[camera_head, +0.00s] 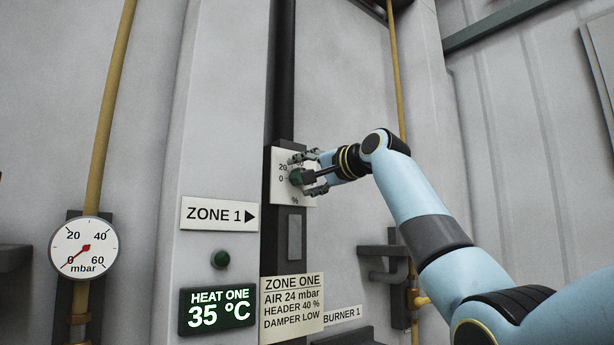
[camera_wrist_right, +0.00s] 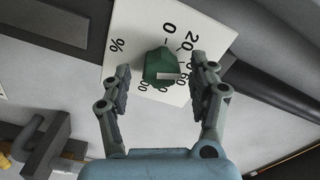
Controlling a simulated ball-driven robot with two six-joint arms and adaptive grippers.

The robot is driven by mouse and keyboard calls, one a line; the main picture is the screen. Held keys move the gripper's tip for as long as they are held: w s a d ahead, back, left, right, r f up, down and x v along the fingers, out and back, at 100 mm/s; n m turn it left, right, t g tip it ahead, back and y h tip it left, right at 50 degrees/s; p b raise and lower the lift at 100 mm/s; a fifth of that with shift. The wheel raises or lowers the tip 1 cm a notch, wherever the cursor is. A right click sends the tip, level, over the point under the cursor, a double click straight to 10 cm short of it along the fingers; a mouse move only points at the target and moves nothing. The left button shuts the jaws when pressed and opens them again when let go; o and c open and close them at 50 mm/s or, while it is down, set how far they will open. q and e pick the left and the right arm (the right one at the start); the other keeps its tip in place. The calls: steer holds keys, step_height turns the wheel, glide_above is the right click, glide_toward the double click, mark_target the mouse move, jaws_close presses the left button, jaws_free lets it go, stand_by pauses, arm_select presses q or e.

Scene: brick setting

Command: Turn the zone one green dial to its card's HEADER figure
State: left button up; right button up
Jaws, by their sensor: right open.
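The green dial (camera_head: 296,177) sits on a white scale plate (camera_head: 279,190) marked in %, with 0 and 20 legible at its left. In the right wrist view the dial (camera_wrist_right: 158,62) carries a white mark on its face, toward the picture's lower right; the exact reading is hard to tell. The zone one card (camera_head: 290,314) reads AIR 24 mbar, HEADER 40 %, DAMPER LOW. My right gripper (camera_head: 311,174) is open at the dial; in the right wrist view its fingers (camera_wrist_right: 164,88) stand either side of the dial with gaps. My left gripper is out of view.
A ZONE 1 arrow sign (camera_head: 218,215) and a small green button or lamp (camera_head: 220,259) are left of the card. A HEAT ONE display (camera_head: 217,311) reads 35 °C. A mbar gauge (camera_head: 84,248) hangs at far left. Pipework (camera_head: 390,268) stands below my right arm.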

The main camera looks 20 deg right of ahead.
steer(key=shift+s, duration=0.1)
steer(key=v, duration=1.1)
steer(key=shift+s+d, duration=0.15)
steer(key=shift+s, duration=0.25)
